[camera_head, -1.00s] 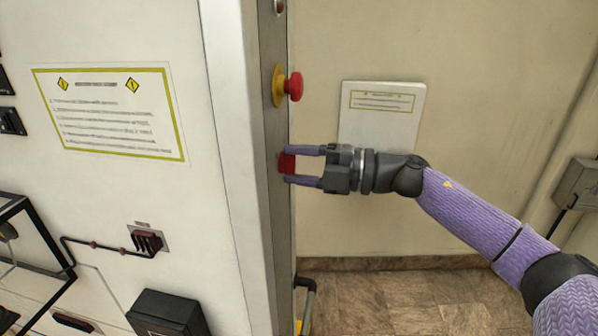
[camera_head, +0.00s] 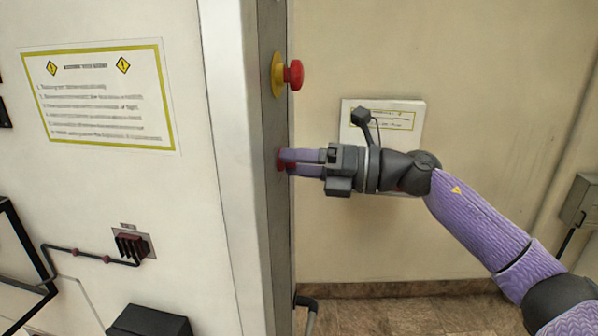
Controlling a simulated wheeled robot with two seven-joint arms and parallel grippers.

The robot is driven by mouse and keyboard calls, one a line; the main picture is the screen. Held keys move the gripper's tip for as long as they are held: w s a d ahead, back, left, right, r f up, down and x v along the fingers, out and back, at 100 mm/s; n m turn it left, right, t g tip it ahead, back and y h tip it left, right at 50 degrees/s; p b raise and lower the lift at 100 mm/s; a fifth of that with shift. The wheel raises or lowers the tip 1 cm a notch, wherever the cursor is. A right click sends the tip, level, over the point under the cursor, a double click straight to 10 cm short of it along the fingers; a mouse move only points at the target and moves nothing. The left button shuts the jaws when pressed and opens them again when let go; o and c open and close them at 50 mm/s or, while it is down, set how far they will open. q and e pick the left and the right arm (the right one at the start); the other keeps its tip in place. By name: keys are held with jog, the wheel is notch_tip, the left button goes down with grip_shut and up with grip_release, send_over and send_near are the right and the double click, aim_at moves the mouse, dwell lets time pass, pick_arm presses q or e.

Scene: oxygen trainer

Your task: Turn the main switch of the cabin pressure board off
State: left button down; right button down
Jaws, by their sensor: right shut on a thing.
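The main switch (camera_head: 281,162) is a red knob on the narrow grey side of the cabinet (camera_head: 262,200), below a red mushroom button. My right gripper (camera_head: 285,162) comes in from the right and is shut on the red switch. Its two purple fingers now lie close together in the picture, and the wrist looks rolled. The fingers hide most of the switch, so I cannot read its exact setting. My left gripper is not in view.
A red mushroom button (camera_head: 294,75) on a yellow base (camera_head: 278,75) stands out just above my right gripper. A white panel with a notice (camera_head: 382,120) is on the wall behind my wrist. A black box (camera_head: 150,322) sticks out low on the cabinet front.

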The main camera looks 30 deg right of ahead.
jog(key=shift+f+n+b, duration=0.1)
jog(key=shift+n+b, duration=0.2)
jog(key=shift+n, duration=0.2)
jog(key=shift+c, duration=0.6)
grip_release()
jog(key=b+v, duration=0.5)
jog(key=v, duration=0.5)
